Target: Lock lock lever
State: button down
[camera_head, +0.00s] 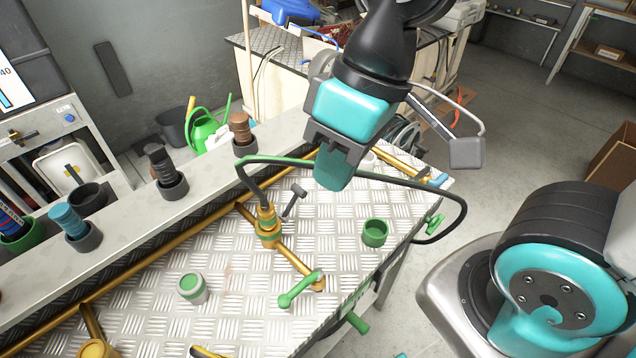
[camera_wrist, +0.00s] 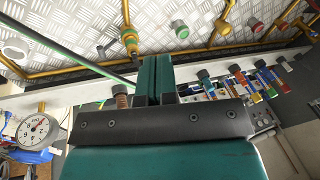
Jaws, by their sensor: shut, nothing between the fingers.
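A brass coupling (camera_head: 268,225) with green and orange bands stands upright on the metal plate table (camera_head: 225,235). A dark grey lever (camera_head: 293,203) with a short crossbar end sticks up beside it, tilted to the right; this may be the lock lever. A green-handled lever (camera_head: 300,289) lies on the brass pipe nearer the front. My gripper (camera_head: 333,172) is above the table, to the right of and higher than the coupling, apart from the levers. Its teal fingers are together and empty. In the wrist view the fingers (camera_wrist: 157,78) are also together, with the coupling (camera_wrist: 130,42) just beyond them.
A black hose (camera_head: 440,190) loops over the table behind my gripper and past its right edge. A green cup (camera_head: 374,232) and a green-topped pot (camera_head: 193,288) stand on the plate. Several dark holders line the grey ledge (camera_head: 130,215) at left.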

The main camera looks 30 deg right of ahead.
aim_at(298, 191)
jog(key=k, duration=1.15)
jog(key=z, duration=0.9)
jog(key=i, duration=1)
jog(key=u, duration=0.4)
jog(key=i, duration=0.6)
jog(key=u, duration=0.6)
